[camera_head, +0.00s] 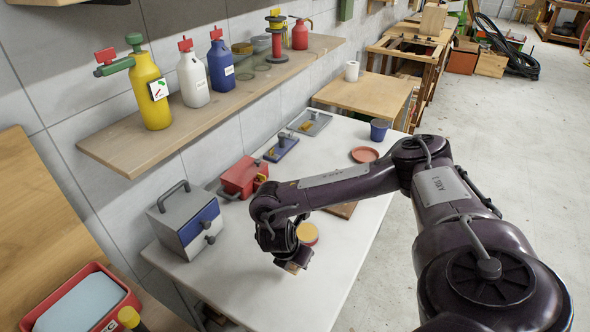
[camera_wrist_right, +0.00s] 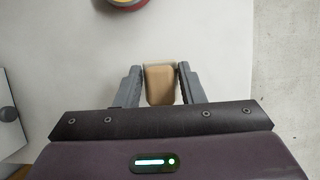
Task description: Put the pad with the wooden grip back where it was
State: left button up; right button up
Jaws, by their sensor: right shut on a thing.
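My right gripper (camera_head: 291,260) reaches down over the near part of the white table (camera_head: 262,292). It is shut on a light wooden block (camera_head: 293,267), which looks like the wooden grip of the pad. In the right wrist view the wooden grip (camera_wrist_right: 160,85) sits between the two fingers (camera_wrist_right: 160,84). My left gripper is not in view.
A round yellow and red thing (camera_head: 307,234) stands just beyond the gripper. A grey-blue box (camera_head: 188,222) and red box (camera_head: 240,178) stand by the wall. A brown board (camera_head: 343,210) is partly behind my arm. The table's near end is clear.

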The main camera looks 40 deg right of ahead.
aim_at(295, 270)
jog(key=shift+f, duration=2.85)
jog(key=shift+f, duration=0.1)
jog(key=o, duration=0.9)
